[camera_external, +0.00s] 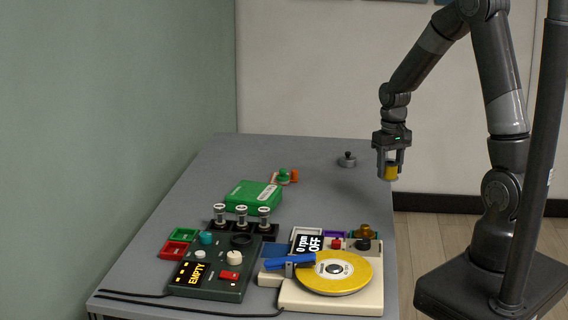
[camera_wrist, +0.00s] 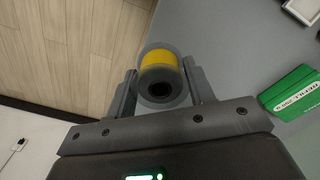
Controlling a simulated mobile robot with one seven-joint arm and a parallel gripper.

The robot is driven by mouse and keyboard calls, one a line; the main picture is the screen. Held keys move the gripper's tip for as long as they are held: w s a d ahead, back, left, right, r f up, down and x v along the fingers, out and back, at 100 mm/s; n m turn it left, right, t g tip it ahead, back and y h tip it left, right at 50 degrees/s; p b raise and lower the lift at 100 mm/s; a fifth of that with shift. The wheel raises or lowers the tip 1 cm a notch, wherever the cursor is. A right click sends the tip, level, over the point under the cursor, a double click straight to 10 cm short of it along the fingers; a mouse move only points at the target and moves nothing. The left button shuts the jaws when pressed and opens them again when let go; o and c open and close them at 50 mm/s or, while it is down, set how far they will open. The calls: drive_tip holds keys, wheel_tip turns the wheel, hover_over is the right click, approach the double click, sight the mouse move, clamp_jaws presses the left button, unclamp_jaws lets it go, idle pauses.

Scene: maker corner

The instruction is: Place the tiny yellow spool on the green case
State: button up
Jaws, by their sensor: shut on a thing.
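My gripper (camera_external: 388,168) is shut on the tiny yellow spool (camera_external: 390,172) and holds it in the air near the table's right edge. In the wrist view the spool (camera_wrist: 159,72) sits between the two fingers of my gripper (camera_wrist: 160,88), with a yellow band, grey rims and a dark centre hole. The green case (camera_external: 252,196) lies flat on the table, left of my gripper and apart from it. In the wrist view part of the case (camera_wrist: 292,92) shows at the right edge, with a white label. Nothing rests on its visible top.
A dark box with several silver-topped posts (camera_external: 242,214) stands in front of the case. A turntable device with a yellow disc (camera_external: 335,272) is at the front right. A grey knob-like weight (camera_external: 347,160) and small green and orange pieces (camera_external: 284,177) lie behind. The table (camera_external: 320,205) is clear between case and gripper.

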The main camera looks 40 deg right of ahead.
drive_tip(key=w+a+r, duration=0.3)
drive_tip(key=w+a, duration=0.3)
drive_tip(key=w, duration=0.6)
drive_tip(key=n, duration=0.2)
hover_over(263, 194)
drive_tip(key=d, duration=0.1)
wheel_tip(263, 194, down, 4)
drive_tip(key=shift+s+f, duration=0.1)
drive_tip(key=shift+a+f, duration=0.35)
drive_tip(key=shift+a, duration=0.1)
drive_tip(key=shift+f, duration=1.95)
drive_tip(key=shift+f, duration=0.1)
drive_tip(key=o, duration=1)
